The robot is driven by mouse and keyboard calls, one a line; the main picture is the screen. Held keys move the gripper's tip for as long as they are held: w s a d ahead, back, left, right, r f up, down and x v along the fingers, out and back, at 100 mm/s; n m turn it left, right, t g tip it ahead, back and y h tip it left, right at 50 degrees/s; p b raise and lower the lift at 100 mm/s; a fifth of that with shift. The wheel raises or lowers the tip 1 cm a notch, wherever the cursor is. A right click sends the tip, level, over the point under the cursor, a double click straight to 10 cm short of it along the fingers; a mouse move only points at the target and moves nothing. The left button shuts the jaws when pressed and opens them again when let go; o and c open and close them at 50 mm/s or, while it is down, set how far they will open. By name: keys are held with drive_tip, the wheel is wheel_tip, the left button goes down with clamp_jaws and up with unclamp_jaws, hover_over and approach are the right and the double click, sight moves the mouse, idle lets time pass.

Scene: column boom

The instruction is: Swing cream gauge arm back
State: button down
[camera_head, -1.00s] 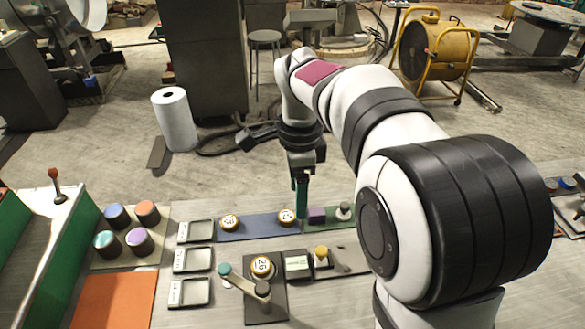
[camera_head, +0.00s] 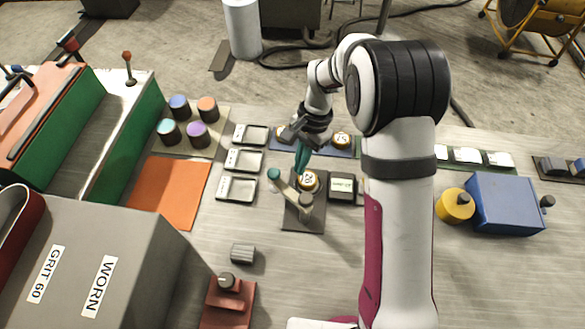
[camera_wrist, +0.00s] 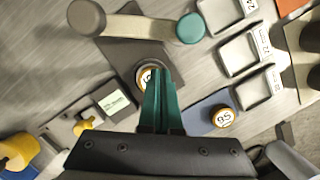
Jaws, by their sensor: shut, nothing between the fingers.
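The cream gauge arm (camera_head: 288,189) is a short bar with a teal knob (camera_head: 273,174) at its left end and a dark grey round cap (camera_head: 305,201) at the other. It lies across a dark base plate (camera_head: 303,222). In the wrist view the cream bar (camera_wrist: 138,28) crosses the top, with the teal knob (camera_wrist: 190,28) at right. A yellow-rimmed numbered disc (camera_head: 308,182) sits on the plate behind the bar. My gripper (camera_head: 299,171) is shut and empty, its teal fingers pointing down by the disc. In the wrist view the fingertips (camera_wrist: 158,74) partly cover the disc, apart from the bar.
A small display box (camera_head: 342,187) stands right of the plate. Three trays, one of them the nearest (camera_head: 237,189), lie to the left. A blue mat (camera_head: 326,146) with numbered discs lies behind. A ribbed grey block (camera_head: 242,253) stands in front, with bare table around it.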

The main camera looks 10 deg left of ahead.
sight(281, 183)
drive_tip(key=shift+s+a, duration=0.8)
drive_tip(key=shift+s, duration=0.35)
drive_tip(key=shift+s+a+n, duration=0.2)
drive_tip(key=shift+a+n, duration=0.2)
drive_tip(key=shift+n, duration=0.2)
drive_tip(key=shift+s+a+n+h, duration=0.2)
drive_tip(key=shift+s+a+n, duration=0.15)
drive_tip(key=shift+n, duration=0.3)
drive_tip(key=shift+s+a+n+h, duration=0.2)
drive_tip(key=shift+a+n, duration=0.1)
drive_tip(key=shift+n, duration=0.35)
drive_tip(key=shift+s+a+n+g+h, duration=0.2)
drive_tip(key=shift+s+a+n, duration=0.25)
drive_tip(key=shift+n, duration=0.5)
drive_tip(key=shift+s+a+n+g+h, duration=0.1)
drive_tip(key=shift+s+a+n+h, duration=0.15)
drive_tip(key=shift+s+n, duration=0.55)
drive_tip(key=shift+w+n, duration=0.1)
drive_tip(key=shift+n, duration=0.15)
drive_tip(key=shift+w, duration=0.1)
